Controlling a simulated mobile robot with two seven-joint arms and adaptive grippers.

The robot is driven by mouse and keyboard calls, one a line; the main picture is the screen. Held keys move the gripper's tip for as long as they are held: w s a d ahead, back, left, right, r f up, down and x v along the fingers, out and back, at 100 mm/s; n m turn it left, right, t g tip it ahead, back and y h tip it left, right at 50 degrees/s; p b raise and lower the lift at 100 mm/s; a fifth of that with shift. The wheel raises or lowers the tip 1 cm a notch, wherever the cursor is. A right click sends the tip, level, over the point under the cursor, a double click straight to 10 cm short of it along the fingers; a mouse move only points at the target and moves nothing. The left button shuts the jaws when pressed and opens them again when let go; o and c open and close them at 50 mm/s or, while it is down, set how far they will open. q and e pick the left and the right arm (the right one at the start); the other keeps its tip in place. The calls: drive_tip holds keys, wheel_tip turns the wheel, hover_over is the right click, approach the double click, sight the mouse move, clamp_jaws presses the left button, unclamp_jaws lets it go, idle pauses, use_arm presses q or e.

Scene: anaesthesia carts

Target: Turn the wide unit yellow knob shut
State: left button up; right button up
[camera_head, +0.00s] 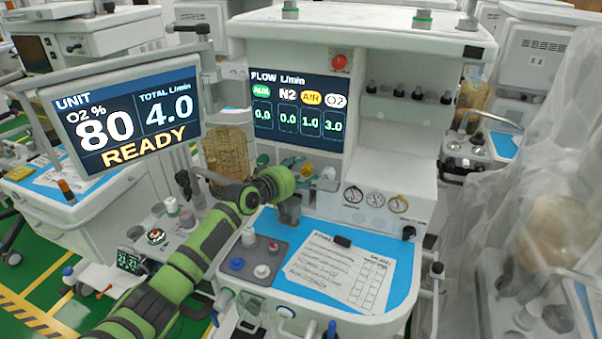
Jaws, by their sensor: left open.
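The yellow knob (308,169) sits on the front of the wide unit (390,155), below its FLOW display (297,110). The display reads AIR 1.0 under a yellow label. A green knob (263,160) is to its left and a white knob (328,173) to its right. My left arm reaches in from the lower left, its wrist just in front of the knob row. My left gripper (298,171) is open, with blue-green finger parts close around the yellow knob. I cannot tell whether they touch it. My right gripper is not in view.
A clipboard sheet (340,270) lies on the blue worktop (402,292) below. The READY monitor (125,115) stands left of my arm. Three gauges (375,198) are right of the knobs. A clear plastic drape (535,170) hangs at the right.

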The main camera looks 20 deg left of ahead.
use_arm(q)
drive_tip(key=shift+c, duration=0.4)
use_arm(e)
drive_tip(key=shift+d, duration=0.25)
use_arm(q)
drive_tip(key=c, duration=1)
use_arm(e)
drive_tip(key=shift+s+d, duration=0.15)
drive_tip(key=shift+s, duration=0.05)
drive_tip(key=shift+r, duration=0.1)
use_arm(q)
drive_tip(key=shift+d+r+m+p, duration=0.1)
drive_tip(key=shift+r+m+p, duration=0.15)
drive_tip(key=shift+m+p, duration=0.5)
drive_tip(key=m+y+p, duration=0.1)
drive_tip(key=p, duration=0.2)
drive_tip(key=shift+r+g+y, duration=0.1)
drive_tip(key=shift+g+y, duration=0.2)
drive_tip(key=shift+d+m+y+p, duration=0.15)
drive_tip(key=shift+m+y+p, duration=0.35)
drive_tip(key=shift+m+p, duration=0.4)
drive_tip(key=shift+m+y+p, duration=0.5)
drive_tip(key=shift+m+p, duration=0.15)
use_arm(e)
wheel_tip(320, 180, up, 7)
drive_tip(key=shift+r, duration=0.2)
use_arm(q)
drive_tip(key=shift+f, duration=0.2)
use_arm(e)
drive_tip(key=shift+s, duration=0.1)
